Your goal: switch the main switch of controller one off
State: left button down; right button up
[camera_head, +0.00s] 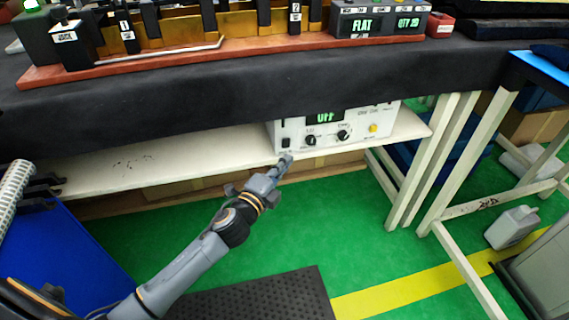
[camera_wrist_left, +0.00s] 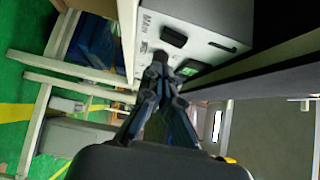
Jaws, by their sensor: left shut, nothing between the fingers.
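A small black switch (camera_head: 286,142) sits at the panel's lower left. The wrist view shows the controller's panel (camera_wrist_left: 205,42) with lettering that looks like MAIN, a black switch (camera_wrist_left: 173,37) and a green-lit part (camera_wrist_left: 188,69). My left gripper (camera_head: 286,158) is shut and empty, its tips just below the switch in the head view and close to the panel in the wrist view (camera_wrist_left: 159,60). Contact cannot be told. My right gripper is not in view.
The dark-covered tabletop (camera_head: 150,90) overhangs the white shelf (camera_head: 200,165). White table legs (camera_head: 415,165) stand to the right of the controller. A blue panel (camera_head: 50,255) is at the left, and a grey jug (camera_head: 512,228) stands on the green floor at right.

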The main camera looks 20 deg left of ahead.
pick_arm(q)
jog(key=s+a, duration=0.1)
jog(key=s, duration=0.9)
jog(key=shift+a+f, duration=0.35)
jog(key=shift+f, duration=0.05)
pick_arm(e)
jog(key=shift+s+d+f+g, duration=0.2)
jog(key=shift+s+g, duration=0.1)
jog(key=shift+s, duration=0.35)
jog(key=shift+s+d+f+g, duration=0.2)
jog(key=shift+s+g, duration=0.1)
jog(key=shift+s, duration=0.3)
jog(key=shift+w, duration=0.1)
